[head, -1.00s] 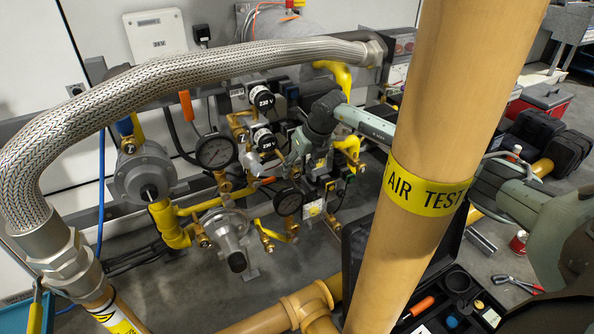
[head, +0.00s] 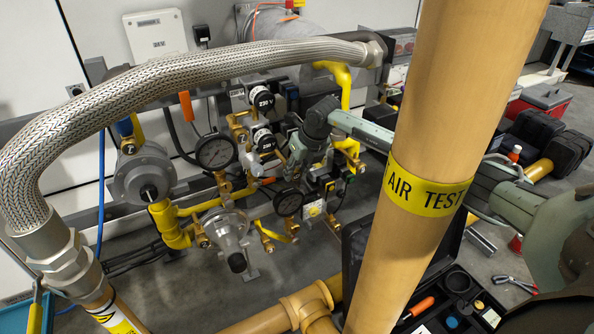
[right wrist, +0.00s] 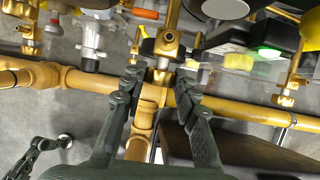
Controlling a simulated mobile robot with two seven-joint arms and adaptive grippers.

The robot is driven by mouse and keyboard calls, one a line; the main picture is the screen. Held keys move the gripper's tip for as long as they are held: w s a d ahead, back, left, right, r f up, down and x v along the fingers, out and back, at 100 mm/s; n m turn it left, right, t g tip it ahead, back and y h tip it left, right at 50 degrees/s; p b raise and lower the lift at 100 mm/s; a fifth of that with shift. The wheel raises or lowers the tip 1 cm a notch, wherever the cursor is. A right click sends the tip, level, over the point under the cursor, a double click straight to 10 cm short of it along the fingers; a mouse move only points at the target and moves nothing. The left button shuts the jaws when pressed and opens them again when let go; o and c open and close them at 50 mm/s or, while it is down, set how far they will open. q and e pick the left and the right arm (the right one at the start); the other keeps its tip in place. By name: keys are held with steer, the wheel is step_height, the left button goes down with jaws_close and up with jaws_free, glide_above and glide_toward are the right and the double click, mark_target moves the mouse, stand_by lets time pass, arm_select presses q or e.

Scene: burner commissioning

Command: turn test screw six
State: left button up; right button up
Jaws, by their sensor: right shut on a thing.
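My right arm comes in from the right behind the yellow pipe. My right gripper (head: 303,172) is low among the valves and gauges, and its fingertips are hard to make out in the head view. In the right wrist view its two dark fingers (right wrist: 157,90) stand on either side of a small brass part (right wrist: 160,76) below a brass fitting (right wrist: 167,42). The gripper is shut on this part, which seems to be a test screw; no number is legible. A dark green gripper-like part, seemingly my left gripper (right wrist: 45,150), shows at the lower left there.
A thick yellow pipe (head: 440,110) marked AIR TEST blocks part of the head view. A braided hose (head: 190,68) arches over the valve train. Pressure gauges (head: 214,151) stand close to my right gripper. An open black case (head: 365,245) holds tools at the lower right.

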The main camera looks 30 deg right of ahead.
steer(key=shift+a+r+h, duration=0.1)
steer(key=shift+a+h, duration=0.1)
steer(key=shift+h, duration=0.2)
steer(key=shift+a+n+h, duration=0.1)
steer(key=shift+n+h, duration=0.2)
steer(key=shift+h, duration=0.2)
steer(key=h, duration=0.1)
steer(key=h+b, duration=0.1)
steer(key=h, duration=0.1)
steer(key=shift+a+f+b, duration=0.1)
steer(key=shift+f+b, duration=0.15)
steer(key=shift+b, duration=0.05)
steer(key=shift+r, duration=0.1)
arm_select(q)
steer(key=v, duration=0.2)
steer(key=shift+s+r, duration=0.15)
steer(key=shift+r, duration=0.25)
arm_select(e)
steer(key=o, duration=1.2)
steer(key=shift+c, duration=0.2)
steer(key=shift+r, duration=0.1)
steer(key=v, duration=1.1)
steer(key=shift+a+r, duration=0.25)
steer(key=shift+r, duration=0.1)
